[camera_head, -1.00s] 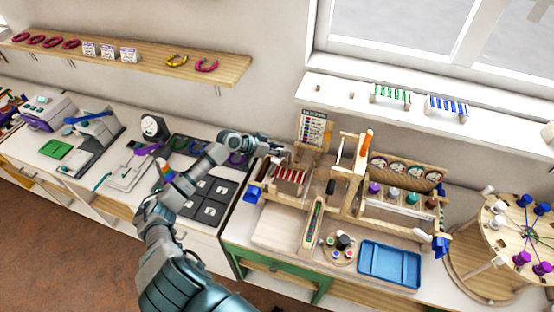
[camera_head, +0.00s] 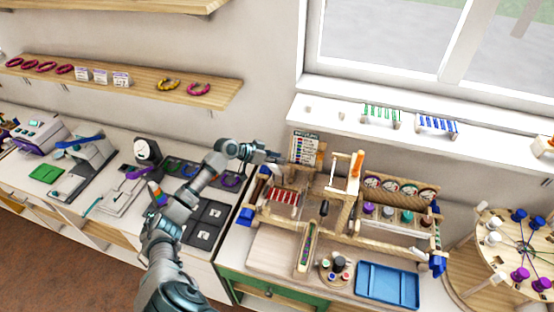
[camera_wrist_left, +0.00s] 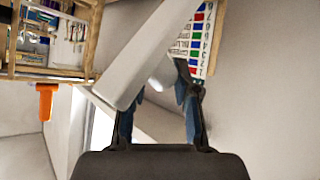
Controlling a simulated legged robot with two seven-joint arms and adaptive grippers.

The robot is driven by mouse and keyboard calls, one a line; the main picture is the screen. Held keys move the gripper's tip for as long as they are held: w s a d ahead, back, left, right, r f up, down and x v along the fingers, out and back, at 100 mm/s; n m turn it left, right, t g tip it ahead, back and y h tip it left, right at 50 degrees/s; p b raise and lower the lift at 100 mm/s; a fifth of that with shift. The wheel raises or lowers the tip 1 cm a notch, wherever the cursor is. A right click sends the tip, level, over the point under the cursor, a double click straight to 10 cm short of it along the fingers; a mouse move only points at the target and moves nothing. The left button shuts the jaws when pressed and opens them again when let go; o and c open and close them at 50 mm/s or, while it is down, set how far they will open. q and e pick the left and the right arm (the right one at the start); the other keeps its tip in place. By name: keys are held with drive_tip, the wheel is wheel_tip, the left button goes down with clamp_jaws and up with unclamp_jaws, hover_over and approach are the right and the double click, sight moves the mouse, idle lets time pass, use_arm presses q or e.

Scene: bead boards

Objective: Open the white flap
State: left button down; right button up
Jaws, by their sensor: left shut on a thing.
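The white flap (camera_wrist_left: 145,60) shows in the left wrist view as a long pale panel slanting across the picture, in front of the colour chart. My left gripper (camera_wrist_left: 160,100) is shut on its near end, between the blue-grey fingers. In the head view my left gripper (camera_head: 275,157) reaches in from the left, at the upper left of the wooden bead frame (camera_head: 345,215), beside the colour chart (camera_head: 305,148). The flap is too small and pale to make out clearly there. My right gripper is in neither view.
An orange-topped post (camera_head: 356,165) stands on the frame, right of the gripper. Jars (camera_head: 406,216) sit to the right, and a blue tray (camera_head: 387,285) lies in front. A black compartment tray (camera_head: 205,222) is on the left. The wall and windowsill (camera_head: 400,140) are behind.

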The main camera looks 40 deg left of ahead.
use_arm(q)
drive_tip(key=shift+a+f, duration=0.15)
drive_tip(key=shift+f, duration=0.15)
drive_tip(key=c, duration=1.1)
unclamp_jaws()
drive_tip(key=shift+o, duration=1)
drive_tip(key=shift+w+f, duration=0.1)
drive_tip(key=shift+f, duration=0.05)
drive_tip(key=shift+w+a+f, duration=0.1)
drive_tip(key=shift+w+a, duration=0.15)
drive_tip(key=shift+a, duration=0.05)
drive_tip(key=shift+s+d, duration=0.1)
drive_tip(key=shift+d, duration=0.1)
drive_tip(key=shift+r, duration=0.2)
